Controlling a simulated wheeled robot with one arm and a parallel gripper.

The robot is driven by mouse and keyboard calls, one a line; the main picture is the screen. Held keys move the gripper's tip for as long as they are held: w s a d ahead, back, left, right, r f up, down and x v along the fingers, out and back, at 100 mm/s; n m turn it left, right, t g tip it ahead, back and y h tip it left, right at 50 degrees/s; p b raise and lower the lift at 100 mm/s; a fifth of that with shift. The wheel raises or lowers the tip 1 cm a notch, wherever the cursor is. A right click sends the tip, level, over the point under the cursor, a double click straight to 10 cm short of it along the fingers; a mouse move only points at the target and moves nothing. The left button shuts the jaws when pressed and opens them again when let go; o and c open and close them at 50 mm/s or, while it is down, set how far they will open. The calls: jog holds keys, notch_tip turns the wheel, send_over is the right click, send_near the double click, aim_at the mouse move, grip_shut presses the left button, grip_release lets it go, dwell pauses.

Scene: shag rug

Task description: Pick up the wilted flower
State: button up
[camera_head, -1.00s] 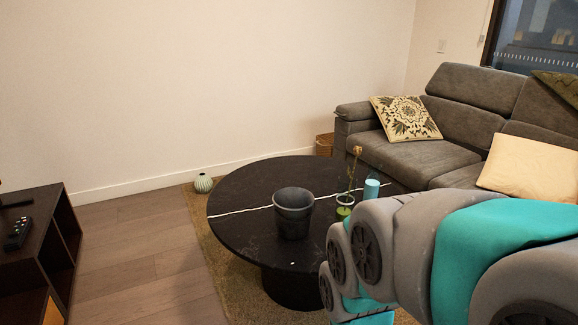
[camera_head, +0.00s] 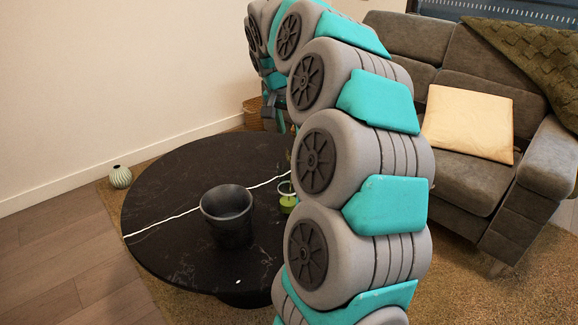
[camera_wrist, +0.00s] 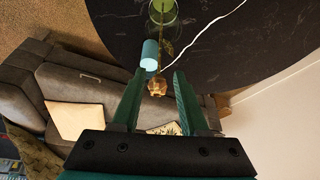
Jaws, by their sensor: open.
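The wilted flower (camera_wrist: 157,86) shows in the wrist view as a drooping brown-orange bloom on a thin stem. Its stem rises from a green pot (camera_wrist: 163,12) on the black round table. My gripper (camera_wrist: 160,76) is open, with its two green fingers pointing toward the bloom. The bloom appears between the fingertips, nothing is clamped, and I cannot tell the exact depth. In the head view the green pot (camera_head: 287,196) shows beside my arm, which hides most of the flower and my gripper.
A dark bucket (camera_head: 227,214) stands on the black table (camera_head: 165,180). A light blue cylinder (camera_wrist: 150,54) stands close to the flower. A grey sofa (camera_head: 470,160) with a cream pillow (camera_head: 468,122) is at the right. A small striped vase (camera_head: 121,177) sits on the floor.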

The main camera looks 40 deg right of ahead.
jog(key=shift+d+p+x, duration=0.15)
jog(key=shift+p+x, duration=0.15)
jog(key=shift+x, duration=1.65)
jog(key=shift+d+p+x, duration=0.15)
jog(key=shift+p+x, duration=0.1)
jog(key=shift+x, duration=1.7)
jog(key=shift+w+r, duration=0.1)
jog(key=shift+r, duration=0.1)
grip_shut()
